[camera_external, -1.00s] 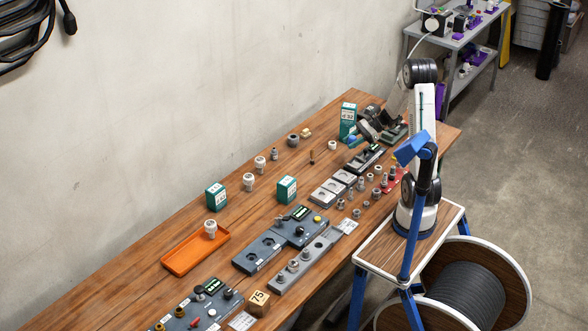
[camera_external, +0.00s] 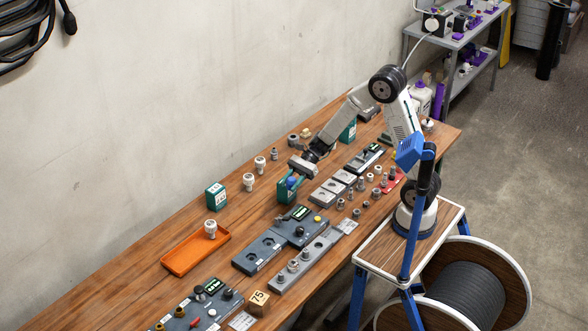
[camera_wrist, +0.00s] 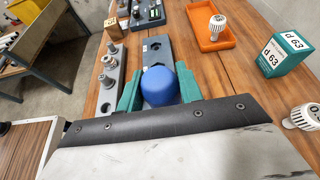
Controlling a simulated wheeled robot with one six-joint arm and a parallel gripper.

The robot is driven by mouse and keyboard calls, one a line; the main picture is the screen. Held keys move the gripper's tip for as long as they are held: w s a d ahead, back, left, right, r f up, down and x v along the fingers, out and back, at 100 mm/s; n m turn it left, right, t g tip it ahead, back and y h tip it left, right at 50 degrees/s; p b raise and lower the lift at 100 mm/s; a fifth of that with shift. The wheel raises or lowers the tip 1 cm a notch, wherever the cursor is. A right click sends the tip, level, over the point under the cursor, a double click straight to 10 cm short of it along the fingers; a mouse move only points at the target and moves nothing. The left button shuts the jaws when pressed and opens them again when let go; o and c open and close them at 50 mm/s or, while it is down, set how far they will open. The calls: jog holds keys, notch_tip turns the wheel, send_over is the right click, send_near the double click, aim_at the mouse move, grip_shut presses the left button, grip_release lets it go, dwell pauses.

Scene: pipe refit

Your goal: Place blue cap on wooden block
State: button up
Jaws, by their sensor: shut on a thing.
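The blue cap (camera_wrist: 158,86) is held between the teal fingers of my gripper (camera_wrist: 158,92) in the wrist view. In the external view the cap (camera_external: 291,182) shows beneath the wrist, in the air above the middle of the bench, beside or in front of a green box. The wooden block (camera_external: 259,303), marked 75, stands at the near front edge of the bench, well away from my gripper. It also shows small at the far end of the grey rail in the wrist view (camera_wrist: 112,28). Its top looks bare.
A grey rail (camera_external: 284,277) with fittings and a dark plate (camera_external: 252,261) lie between my gripper and the block. An orange tray (camera_external: 176,264) with a white fitting and a green box (camera_external: 215,197) stand leftward. A control panel (camera_external: 192,313) is beside the block.

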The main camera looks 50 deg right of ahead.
jog(key=s+a+n+g, duration=0.2)
jog(key=s+a, duration=0.6)
jog(key=a, duration=0.3)
jog(key=s+a+n+g, duration=0.2)
jog(key=s+a, duration=0.5)
jog(key=a, duration=0.4)
jog(key=s+a+n+g+h, duration=0.1)
jog(key=s+a, duration=0.3)
jog(key=s, duration=0.3)
jog(key=s+a+n+g+h, duration=0.1)
jog(key=s+a+g, duration=0.1)
jog(key=s+a, duration=0.35)
send_over(259, 298)
notch_tip(259, 298, down, 7)
jog(key=shift+r, duration=0.2)
jog(key=shift+f, duration=1.7)
